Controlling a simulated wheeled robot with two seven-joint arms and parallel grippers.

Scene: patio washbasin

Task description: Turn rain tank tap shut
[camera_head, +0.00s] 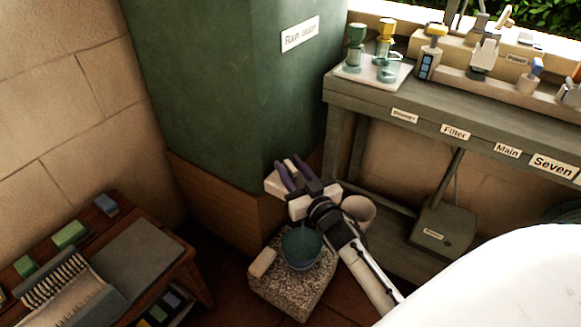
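The rain tank (215,80) is a large dark green block at the upper left, with a white label (300,34) that seems to read "Rain water". It stands on a brown base (215,202). My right gripper (288,162) is at the tank's lower front, its two dark fingers apart and pointing at the tank. A pale piece shows between and beside the fingers; I cannot tell whether it is part of the tap. The tap is not clearly seen, and its handle position cannot be read. My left gripper is not in view.
Below my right gripper, a teal bowl (301,247) sits on a speckled block (287,288), with a pale pot (358,212) beside it. A grey bench (372,98) with labelled edge stands right. A wooden table (190,262) stands lower left. A white rounded surface fills the lower right.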

